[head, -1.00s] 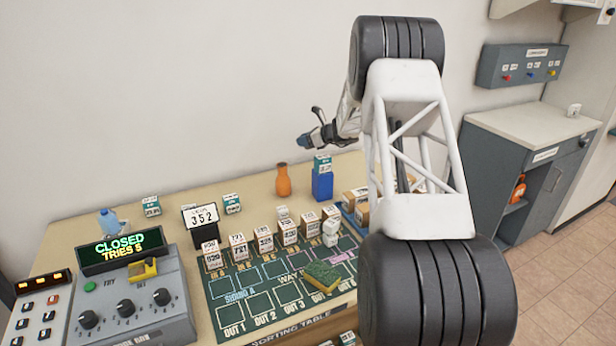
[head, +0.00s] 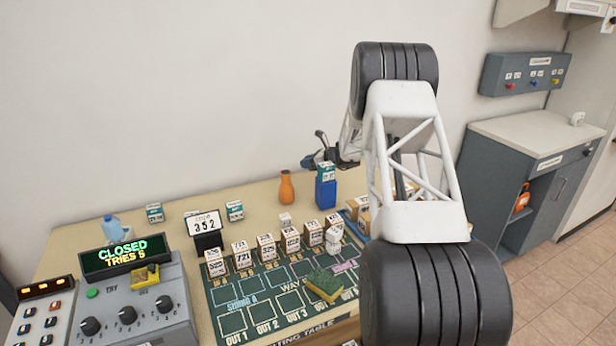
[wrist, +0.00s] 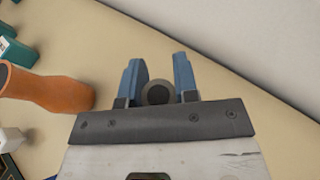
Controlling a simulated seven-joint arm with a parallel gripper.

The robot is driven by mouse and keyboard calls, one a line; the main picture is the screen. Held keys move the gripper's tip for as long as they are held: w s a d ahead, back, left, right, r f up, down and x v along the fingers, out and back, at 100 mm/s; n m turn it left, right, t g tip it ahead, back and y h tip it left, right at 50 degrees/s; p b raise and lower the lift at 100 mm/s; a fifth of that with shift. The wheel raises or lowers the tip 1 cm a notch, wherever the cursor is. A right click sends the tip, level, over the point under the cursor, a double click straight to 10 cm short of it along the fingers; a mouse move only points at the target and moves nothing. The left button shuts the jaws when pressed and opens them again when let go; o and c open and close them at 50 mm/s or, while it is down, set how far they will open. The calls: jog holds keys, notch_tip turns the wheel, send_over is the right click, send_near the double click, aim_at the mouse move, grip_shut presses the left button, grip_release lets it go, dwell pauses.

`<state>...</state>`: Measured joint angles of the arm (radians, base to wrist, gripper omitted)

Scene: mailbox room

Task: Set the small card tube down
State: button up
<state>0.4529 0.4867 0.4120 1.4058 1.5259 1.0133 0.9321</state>
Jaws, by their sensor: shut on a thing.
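The small card tube shows in the wrist view as a brown-grey ring (wrist: 157,93) with a dark middle, seen end-on. It is between the two blue fingers of my gripper (wrist: 159,82), which is shut on it. How far its lower end is from the table cannot be told. In the head view my gripper (head: 309,162) is small and dark, over the back of the sorting table (head: 262,190), above and near the orange vase and the blue block. The tube cannot be made out there.
The orange vase (head: 286,187) stands left of the blue block (head: 325,194), which carries a green-and-white box (head: 326,171). The vase is also close on the left in the wrist view (wrist: 45,90). Several numbered boxes stand in front. Bare tabletop lies beside the wall.

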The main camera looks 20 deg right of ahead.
aim_at(308, 182)
jog(key=shift+f, duration=1)
jog(key=shift+f, duration=0.1)
jog(key=shift+f, duration=1.75)
jog(key=shift+f, duration=0.15)
jog(key=o, duration=0.9)
jog(key=shift+r, duration=0.2)
jog(key=v, duration=1.2)
